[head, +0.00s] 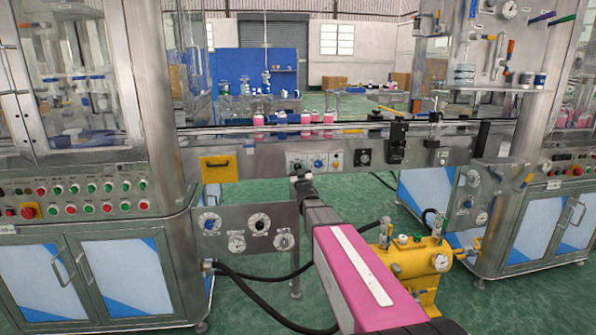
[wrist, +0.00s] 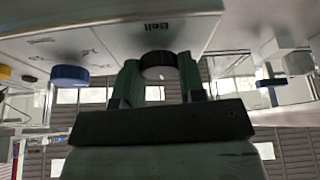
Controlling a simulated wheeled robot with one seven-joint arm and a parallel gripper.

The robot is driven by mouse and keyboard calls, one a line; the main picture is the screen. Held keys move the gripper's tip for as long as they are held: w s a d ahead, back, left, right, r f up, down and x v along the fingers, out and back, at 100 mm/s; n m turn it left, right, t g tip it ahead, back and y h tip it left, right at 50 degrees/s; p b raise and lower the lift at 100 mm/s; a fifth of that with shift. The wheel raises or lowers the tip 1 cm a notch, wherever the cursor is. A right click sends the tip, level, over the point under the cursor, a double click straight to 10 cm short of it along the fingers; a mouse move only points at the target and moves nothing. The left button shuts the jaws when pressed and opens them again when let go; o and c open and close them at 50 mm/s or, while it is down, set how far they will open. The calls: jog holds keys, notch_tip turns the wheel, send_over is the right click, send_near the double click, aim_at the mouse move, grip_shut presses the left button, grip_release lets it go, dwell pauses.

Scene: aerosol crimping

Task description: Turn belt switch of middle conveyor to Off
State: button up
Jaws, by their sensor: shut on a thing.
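The belt switch is a round black knob (wrist: 158,64) under a panel label reading "Belt", which appears upside down in the wrist view. My gripper (wrist: 160,80) has its two dark green fingers on either side of this knob and is shut on it. In the head view my gripper (head: 300,180) is at the front panel of the middle conveyor (head: 275,158), and the switch there is small and partly hidden by it. The exact angle of the knob's pointer cannot be told.
A black knob (head: 364,157) is farther right. A yellow tank (head: 418,262) and black hoses stand below. Pink containers (head: 306,118) line the conveyor.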

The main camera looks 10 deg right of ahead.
jog(key=shift+n+g+y, duration=0.4)
jog(key=shift+n+y, duration=0.45)
jog(key=shift+n, duration=1.05)
jog(key=shift+n+g+y, duration=0.4)
jog(key=shift+n+y, duration=0.4)
jog(key=shift+n, duration=1.1)
jog(key=shift+n+g+y, duration=0.4)
jog(key=shift+n+y, duration=0.45)
jog(key=shift+n, duration=1.05)
jog(key=o, duration=0.9)
jog(key=shift+s+d, duration=0.1)
jog(key=v, duration=1)
jog(key=shift+s+d, duration=0.1)
jog(key=shift+s, duration=0.25)
